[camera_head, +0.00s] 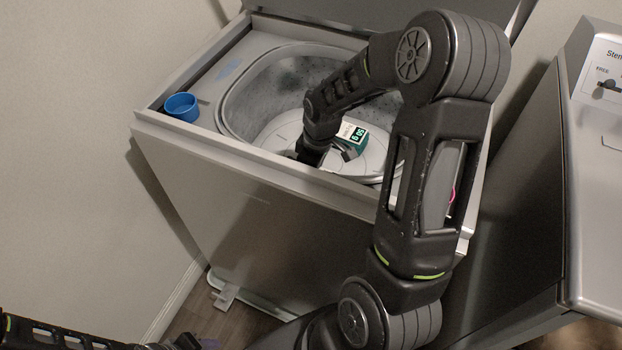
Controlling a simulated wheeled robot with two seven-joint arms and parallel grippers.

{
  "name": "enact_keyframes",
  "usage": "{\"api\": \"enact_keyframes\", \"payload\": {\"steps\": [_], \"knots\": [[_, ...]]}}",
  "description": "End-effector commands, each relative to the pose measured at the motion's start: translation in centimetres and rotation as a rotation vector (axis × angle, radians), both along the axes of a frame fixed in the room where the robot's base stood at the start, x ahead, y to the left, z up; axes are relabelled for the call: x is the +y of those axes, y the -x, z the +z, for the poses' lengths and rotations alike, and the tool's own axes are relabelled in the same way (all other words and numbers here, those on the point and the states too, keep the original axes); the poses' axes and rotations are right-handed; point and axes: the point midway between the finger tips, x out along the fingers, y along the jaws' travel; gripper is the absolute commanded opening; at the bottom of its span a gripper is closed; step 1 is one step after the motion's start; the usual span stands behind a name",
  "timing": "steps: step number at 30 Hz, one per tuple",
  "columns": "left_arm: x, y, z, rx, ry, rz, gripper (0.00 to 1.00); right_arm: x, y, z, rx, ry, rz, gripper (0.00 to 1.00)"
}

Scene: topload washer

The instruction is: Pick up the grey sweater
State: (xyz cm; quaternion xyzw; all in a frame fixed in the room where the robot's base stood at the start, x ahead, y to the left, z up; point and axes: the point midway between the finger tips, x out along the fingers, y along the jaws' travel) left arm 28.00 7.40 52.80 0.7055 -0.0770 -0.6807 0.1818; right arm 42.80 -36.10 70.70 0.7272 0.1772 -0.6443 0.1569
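I cannot make out a grey sweater for certain in the head view. The open top-load washer (250,200) stands in the middle, with its pale grey tub (235,105) showing mottled dark walls. My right arm bends over the front rim, and my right gripper (328,160) is down inside the tub. Its fingers are small and partly hidden, so I cannot tell whether they are open or hold anything. My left gripper (192,343) is low at the bottom edge, away from the washer; its finger opening is unclear.
A small green and white item (355,134) with printed marks shows beside my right gripper. A blue cup (182,106) sits at the washer's left top corner. A second grey appliance (590,200) stands at the right, and a wall (70,130) is at the left.

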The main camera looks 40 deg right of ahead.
Motion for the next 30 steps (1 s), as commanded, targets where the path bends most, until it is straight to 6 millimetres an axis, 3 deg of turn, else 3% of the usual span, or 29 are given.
{"api": "enact_keyframes", "payload": {"steps": [20, 30], "knots": [[0.0, 0.0, 0.0, 0.0, 0.0, 0.0, 0.41, -0.01, 0.0, 0.0, 0.0, 0.0, 0.0, 0.03], [0.01, 0.0, 0.04, 0.0, 0.0, 0.0, 0.41, -0.03, -0.08, 0.3, -0.003, 0.001, 0.0, 0.03]]}}
